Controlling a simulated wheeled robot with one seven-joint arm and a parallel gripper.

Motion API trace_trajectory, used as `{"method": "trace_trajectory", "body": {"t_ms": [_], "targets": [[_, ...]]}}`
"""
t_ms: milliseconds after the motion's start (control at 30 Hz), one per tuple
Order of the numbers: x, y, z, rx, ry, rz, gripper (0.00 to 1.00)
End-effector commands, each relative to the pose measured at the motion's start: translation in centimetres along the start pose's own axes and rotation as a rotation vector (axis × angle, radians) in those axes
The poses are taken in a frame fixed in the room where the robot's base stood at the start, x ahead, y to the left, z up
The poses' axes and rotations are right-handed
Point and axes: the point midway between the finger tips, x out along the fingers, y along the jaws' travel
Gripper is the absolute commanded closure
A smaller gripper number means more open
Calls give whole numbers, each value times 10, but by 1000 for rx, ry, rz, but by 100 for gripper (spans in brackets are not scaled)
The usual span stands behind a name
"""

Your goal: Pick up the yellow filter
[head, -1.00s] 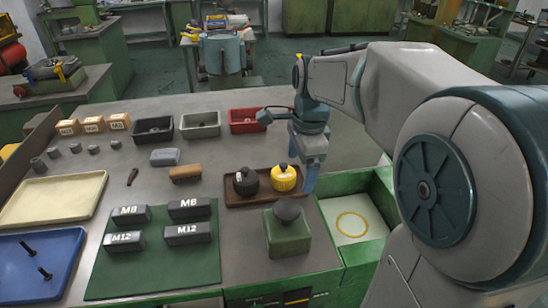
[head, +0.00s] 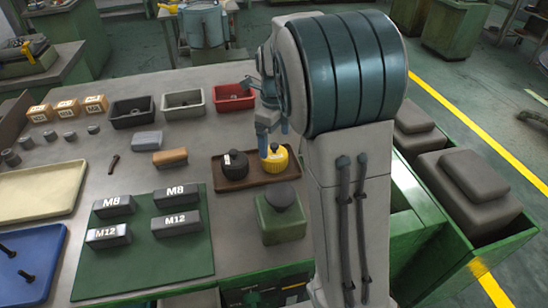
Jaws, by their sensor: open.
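The yellow filter (head: 278,161) stands upright in the brown tray (head: 231,182), to the right of a black filter (head: 235,164). It is round and ribbed, with a pale label on its front. My gripper (head: 264,147) is open, with its blue-grey fingers pointing down at the yellow filter's upper left side. The fingers overlap the filter's edge in the picture, and I cannot tell whether they touch it. My arm hides the area just right of the tray.
A green box with a dark knob (head: 281,222) stands in front of the tray. Black (head: 131,113), grey (head: 183,102) and red (head: 233,97) bins stand behind. A brown block (head: 170,157) lies left. Several labelled grey blocks sit on a green mat (head: 150,265).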

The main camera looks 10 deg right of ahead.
Motion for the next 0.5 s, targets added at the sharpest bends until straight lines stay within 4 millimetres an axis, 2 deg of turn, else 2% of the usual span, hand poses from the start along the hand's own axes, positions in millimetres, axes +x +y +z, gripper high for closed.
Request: {"method": "trace_trajectory", "body": {"t_ms": [233, 500], "targets": [[19, 1, 0, 0, 2, 1, 10], [57, 3, 2, 0, 1, 1, 10]]}}
